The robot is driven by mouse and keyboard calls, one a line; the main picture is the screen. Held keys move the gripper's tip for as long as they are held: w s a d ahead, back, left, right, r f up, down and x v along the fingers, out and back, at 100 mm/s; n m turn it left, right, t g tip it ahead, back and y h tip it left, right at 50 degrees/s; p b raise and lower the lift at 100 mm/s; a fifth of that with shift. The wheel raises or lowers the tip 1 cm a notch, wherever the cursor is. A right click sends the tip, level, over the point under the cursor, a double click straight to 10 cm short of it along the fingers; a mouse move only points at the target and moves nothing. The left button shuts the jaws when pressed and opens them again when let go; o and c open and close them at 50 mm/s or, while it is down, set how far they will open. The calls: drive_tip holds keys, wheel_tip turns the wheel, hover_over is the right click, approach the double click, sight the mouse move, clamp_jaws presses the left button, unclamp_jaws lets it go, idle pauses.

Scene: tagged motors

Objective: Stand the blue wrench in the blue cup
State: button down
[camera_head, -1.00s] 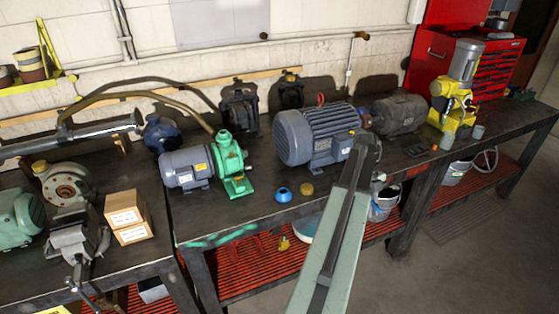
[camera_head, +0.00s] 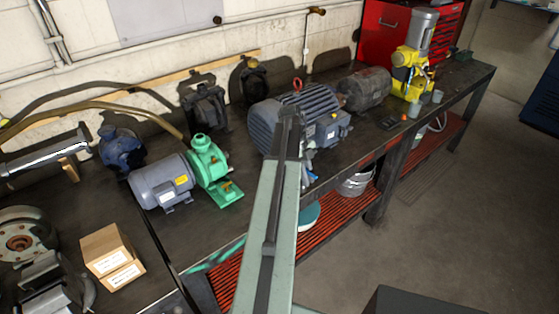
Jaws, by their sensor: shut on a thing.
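My arm reaches up the middle of the picture and hides most of my gripper (camera_head: 306,168), which hangs beyond the arm at the bench's front edge. A small blue piece, apparently the blue wrench (camera_head: 312,178), shows just right of the arm, and my gripper is shut on it. Most of the wrench and its tilt are hidden. The blue cup is not visible now; the arm covers the stretch of bench where it stood in the earlier view.
A green pump with a grey motor (camera_head: 160,183) stands left of my arm. A large blue-grey motor (camera_head: 265,125) is behind the arm. Cardboard boxes (camera_head: 108,250) lie at lower left. A yellow machine (camera_head: 408,75) and small cups (camera_head: 414,109) are at the right. Open floor lies front right.

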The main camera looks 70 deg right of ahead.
drive_tip(key=w+a+r+n+h+p, duration=0.2)
drive_tip(key=w+r+n+h+p, duration=0.2)
drive_tip(key=w+r+n+p, duration=0.45)
wheel_tip(320, 180, down, 6)
drive_tip(key=w+n+b, duration=0.1)
drive_tip(key=n+b, duration=0.2)
drive_tip(key=b, duration=0.4)
drive_tip(key=shift+f, duration=0.15)
drive_tip(key=shift+s, duration=0.15)
drive_tip(key=shift+f+b, duration=1.9)
drive_tip(key=shift+b, duration=0.05)
drive_tip(key=c, duration=1.3)
unclamp_jaws()
drive_tip(key=shift+r, duration=0.1)
wheel_tip(320, 180, up, 6)
drive_tip(key=p, duration=0.6)
drive_tip(key=shift+r, duration=0.1)
